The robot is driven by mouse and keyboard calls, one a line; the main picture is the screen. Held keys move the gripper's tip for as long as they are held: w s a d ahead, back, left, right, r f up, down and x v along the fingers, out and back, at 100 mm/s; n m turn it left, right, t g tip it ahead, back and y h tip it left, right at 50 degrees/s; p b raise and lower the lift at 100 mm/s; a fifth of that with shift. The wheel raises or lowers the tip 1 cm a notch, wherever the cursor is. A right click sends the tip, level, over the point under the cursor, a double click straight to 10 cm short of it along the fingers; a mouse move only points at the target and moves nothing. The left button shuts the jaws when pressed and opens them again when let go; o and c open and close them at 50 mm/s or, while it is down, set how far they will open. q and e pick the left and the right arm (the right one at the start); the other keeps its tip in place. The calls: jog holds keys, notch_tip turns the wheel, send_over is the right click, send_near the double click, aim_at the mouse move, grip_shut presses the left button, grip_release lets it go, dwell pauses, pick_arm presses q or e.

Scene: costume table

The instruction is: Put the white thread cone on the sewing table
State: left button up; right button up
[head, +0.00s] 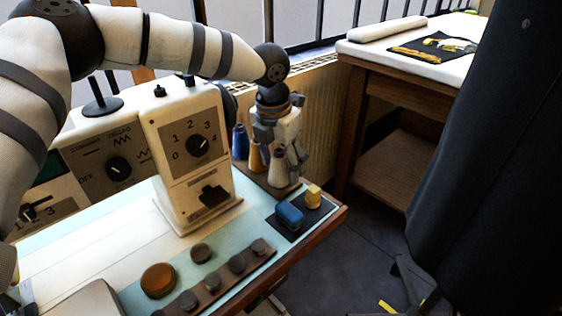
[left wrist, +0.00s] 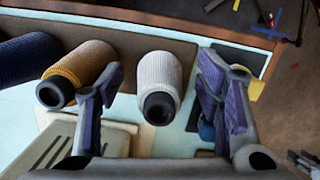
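The white thread cone (head: 278,172) stands at the right end of a row of cones on a brown strip at the back of the sewing machine table (head: 90,262). In the left wrist view the white cone (left wrist: 159,75) appears between the fingers of my left gripper (left wrist: 160,100), with gaps on both sides. The gripper (head: 287,155) is open, pointing down over the row in the head view. Its left finger overlaps the yellow cone (left wrist: 80,68) in the wrist view; I cannot tell if they touch. My right gripper is not in view.
A blue cone (head: 239,142) stands beyond the yellow one. The sewing machine (head: 188,135) rises left of the cones. A blue block (head: 290,214) lies in front. Another white-topped table (head: 375,52) stands at the back right. A dark garment (head: 490,170) hangs at right.

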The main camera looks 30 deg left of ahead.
aim_at(276, 158)
pick_arm(q)
jog(key=shift+r, duration=0.1)
jog(key=r, duration=0.4)
jog(key=s+r, duration=0.1)
jog(key=r, duration=0.6)
jog(key=shift+s+a+r, duration=0.15)
jog(key=shift+s+r, duration=0.2)
jog(key=shift+s, duration=0.05)
